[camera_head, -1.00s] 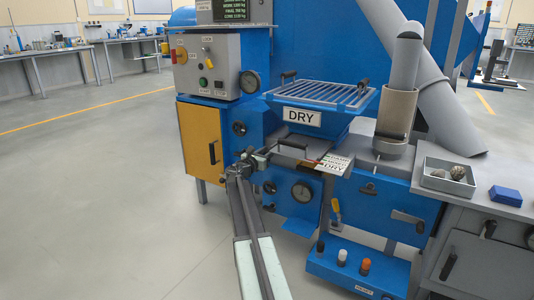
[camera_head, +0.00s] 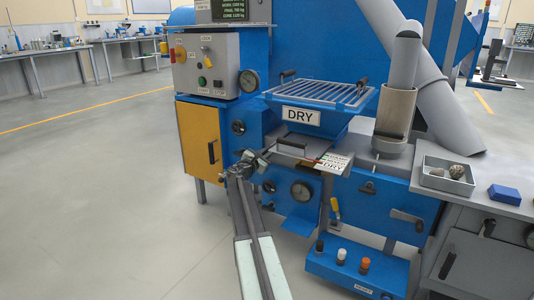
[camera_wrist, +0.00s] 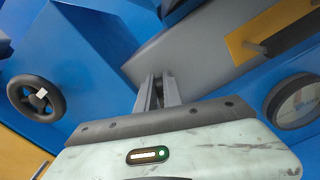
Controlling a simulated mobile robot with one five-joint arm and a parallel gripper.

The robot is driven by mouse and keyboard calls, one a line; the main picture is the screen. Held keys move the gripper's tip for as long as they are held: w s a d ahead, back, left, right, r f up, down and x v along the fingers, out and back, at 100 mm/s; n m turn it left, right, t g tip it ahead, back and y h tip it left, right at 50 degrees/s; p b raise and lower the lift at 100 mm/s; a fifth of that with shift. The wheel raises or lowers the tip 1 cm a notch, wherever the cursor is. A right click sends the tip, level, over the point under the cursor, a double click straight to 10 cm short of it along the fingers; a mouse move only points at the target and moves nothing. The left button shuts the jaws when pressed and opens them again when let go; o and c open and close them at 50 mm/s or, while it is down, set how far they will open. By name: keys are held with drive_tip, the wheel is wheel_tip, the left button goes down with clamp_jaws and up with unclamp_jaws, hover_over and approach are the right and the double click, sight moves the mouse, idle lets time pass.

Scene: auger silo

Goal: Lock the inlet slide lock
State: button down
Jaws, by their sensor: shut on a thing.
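My gripper (camera_head: 266,153) is at the left edge of the grey inlet slide housing (camera_head: 297,161), below the hopper marked DRY. In the wrist view, my gripper (camera_wrist: 157,92) has its fingers close together against the lower edge of a grey plate (camera_wrist: 190,45). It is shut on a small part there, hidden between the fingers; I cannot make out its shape. The slide's black handle (camera_head: 291,144) lies above and right of the gripper. I cannot clearly pick out the inlet slide lock or its position. An orange-yellow plate with a short grey pin (camera_wrist: 262,46) shows at upper right in the wrist view.
The grated hopper (camera_head: 320,95) stands above. A black handwheel (camera_head: 238,127), a gauge (camera_head: 301,191) and a yellow lever (camera_head: 335,205) are close around the arm. A grey tray (camera_head: 446,185) stands on the right bench. The floor at left is clear.

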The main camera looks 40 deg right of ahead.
drive_tip(key=m, duration=0.4)
drive_tip(key=s+m, duration=0.1)
drive_tip(key=shift+d+f+m+b, duration=0.3)
drive_tip(key=shift+f+m+b, duration=0.05)
drive_tip(key=shift+m, duration=0.05)
drive_tip(key=shift+s, duration=0.1)
idle(0.3)
drive_tip(key=c, duration=1.5)
unclamp_jaws()
drive_tip(key=shift+a, duration=0.15)
drive_tip(key=v, duration=0.7)
drive_tip(key=shift+a, duration=0.3)
